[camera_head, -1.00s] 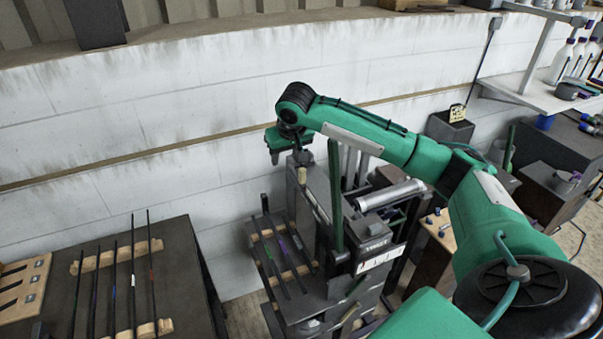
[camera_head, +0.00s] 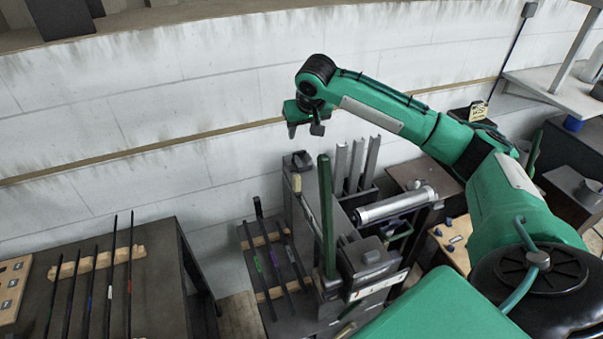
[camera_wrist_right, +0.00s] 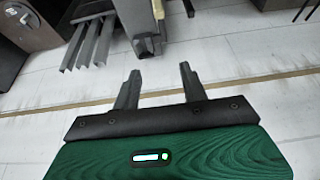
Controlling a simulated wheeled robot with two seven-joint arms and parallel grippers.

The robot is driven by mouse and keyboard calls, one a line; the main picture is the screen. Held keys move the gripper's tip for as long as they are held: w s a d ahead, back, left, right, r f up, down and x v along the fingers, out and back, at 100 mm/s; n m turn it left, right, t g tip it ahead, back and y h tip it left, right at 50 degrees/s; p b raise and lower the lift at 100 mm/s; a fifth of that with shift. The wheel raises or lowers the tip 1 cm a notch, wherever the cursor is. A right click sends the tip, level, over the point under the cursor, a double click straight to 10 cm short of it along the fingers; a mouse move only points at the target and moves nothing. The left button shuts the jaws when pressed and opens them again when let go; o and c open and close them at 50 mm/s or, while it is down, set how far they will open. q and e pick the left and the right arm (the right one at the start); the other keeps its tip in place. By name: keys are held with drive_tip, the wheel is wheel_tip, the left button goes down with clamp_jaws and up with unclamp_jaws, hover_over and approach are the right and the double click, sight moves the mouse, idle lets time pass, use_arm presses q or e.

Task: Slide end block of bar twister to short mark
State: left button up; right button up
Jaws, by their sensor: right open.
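The bar twister (camera_head: 308,215) is a dark grey machine below the middle of the head view, with an upright green lever (camera_head: 326,215). A dark block (camera_head: 368,258) sits on its near end, above a pale scale strip (camera_head: 378,286); I cannot tell if this is the end block. The short mark is too small to make out. My right gripper (camera_head: 304,130) hangs above and behind the machine, near the wall, touching nothing. In the right wrist view its two fingers (camera_wrist_right: 158,88) are apart and empty. My left gripper is not in view.
Dark bars lie on a rack (camera_head: 262,240) left of the machine, and more lie on the left table (camera_head: 155,300). The white wall (camera_head: 200,100) is close behind.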

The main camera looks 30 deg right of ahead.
wheel_tip(320, 180, down, 4)
drive_tip(key=a+f+b, duration=0.1)
drive_tip(key=b, duration=0.3)
use_arm(q)
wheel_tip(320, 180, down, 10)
drive_tip(key=b, duration=0.5)
use_arm(e)
approach(297, 176)
drive_tip(key=p+x, duration=0.4)
drive_tip(key=x, duration=0.7)
drive_tip(key=shift+w+f+p, duration=0.1)
drive_tip(key=shift+f+p, duration=0.1)
drive_tip(key=shift+p, duration=0.1)
drive_tip(key=shift+w+f, duration=0.1)
drive_tip(key=shift+f, duration=0.35)
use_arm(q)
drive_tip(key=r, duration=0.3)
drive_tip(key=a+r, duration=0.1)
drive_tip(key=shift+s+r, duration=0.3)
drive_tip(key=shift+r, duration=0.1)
use_arm(e)
clamp_jaws()
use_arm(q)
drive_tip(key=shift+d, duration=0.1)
